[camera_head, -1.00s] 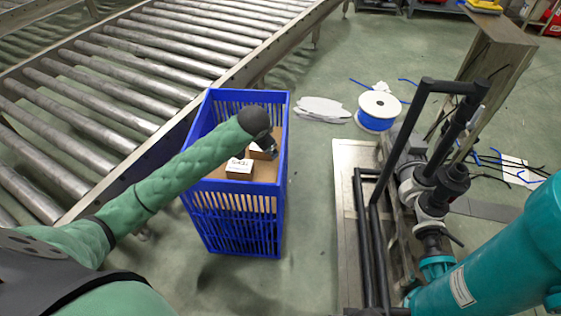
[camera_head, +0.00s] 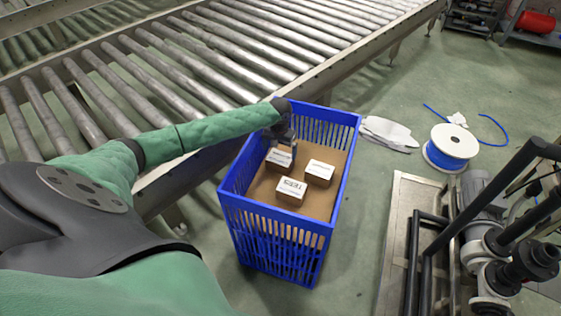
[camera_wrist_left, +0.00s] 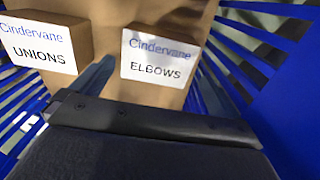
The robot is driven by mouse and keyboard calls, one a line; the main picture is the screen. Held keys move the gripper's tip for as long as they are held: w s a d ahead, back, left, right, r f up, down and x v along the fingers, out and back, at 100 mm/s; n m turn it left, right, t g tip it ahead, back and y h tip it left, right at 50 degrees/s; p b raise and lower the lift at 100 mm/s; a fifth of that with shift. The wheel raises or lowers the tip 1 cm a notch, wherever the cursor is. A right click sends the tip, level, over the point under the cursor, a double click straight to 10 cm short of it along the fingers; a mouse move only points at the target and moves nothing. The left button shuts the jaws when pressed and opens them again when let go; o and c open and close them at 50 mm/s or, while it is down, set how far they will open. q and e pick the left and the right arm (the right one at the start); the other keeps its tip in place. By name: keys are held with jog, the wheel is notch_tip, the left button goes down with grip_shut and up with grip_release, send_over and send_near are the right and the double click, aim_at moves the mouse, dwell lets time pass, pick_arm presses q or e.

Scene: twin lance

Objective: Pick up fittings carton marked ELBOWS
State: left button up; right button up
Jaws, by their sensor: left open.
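The ELBOWS carton (camera_wrist_left: 159,64) is a small brown box with a white label, right of centre in the left wrist view. The UNIONS carton (camera_wrist_left: 40,42) is left of it, with a gap between. In the head view three cartons lie in the blue crate (camera_head: 237,201): one at the back left (camera_head: 279,161), one at the right (camera_head: 319,172), and one in front (camera_head: 291,191) that seems to read TEES. By layout the right one appears to be ELBOWS; its label is too small to read there. My left gripper (camera_head: 290,146) is open and empty, above the back-left carton.
A roller conveyor (camera_head: 205,62) runs behind and left of the crate. A blue cable spool (camera_head: 452,148) and pump equipment (camera_head: 490,235) stand to the right. Some green floor is clear between crate and pump.

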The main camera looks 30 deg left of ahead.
aim_at(280, 157)
pick_arm(q)
jog(key=shift+d+f, duration=0.15)
jog(key=shift+f, duration=2.6)
jog(key=c, duration=0.9)
